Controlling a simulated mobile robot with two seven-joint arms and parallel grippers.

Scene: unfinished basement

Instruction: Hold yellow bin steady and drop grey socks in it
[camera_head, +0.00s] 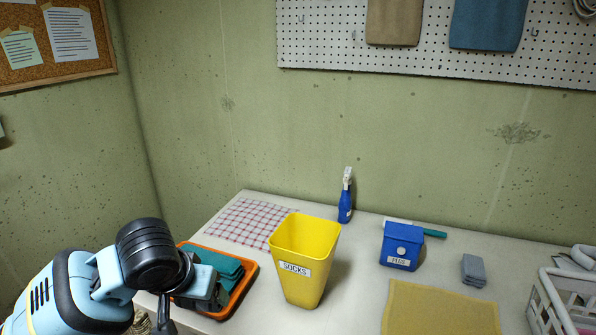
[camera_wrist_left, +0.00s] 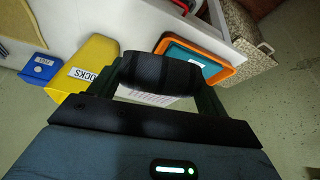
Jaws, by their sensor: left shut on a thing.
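The yellow bin (camera_head: 304,262), labelled SOCKS, stands upright and open on the table. It also shows at the left of the left wrist view (camera_wrist_left: 86,62). My left gripper (camera_head: 205,287) is at the lower left, over the orange tray and apart from the bin. In the wrist view the gripper (camera_wrist_left: 160,68) is shut on a dark, ribbed roll that looks like the grey socks (camera_wrist_left: 160,72), shaded almost black. The roll is hard to make out in the head view. The bin's inside bottom is hidden. My right gripper is not in view.
The orange tray (camera_head: 240,301) holds teal folded cloths, left of the bin. To the bin's right are a small blue bin (camera_head: 402,246), a grey folded item (camera_head: 473,270) and a yellow cloth (camera_head: 440,310). A blue spray bottle (camera_head: 345,202) stands behind. A white basket (camera_head: 545,305) is far right.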

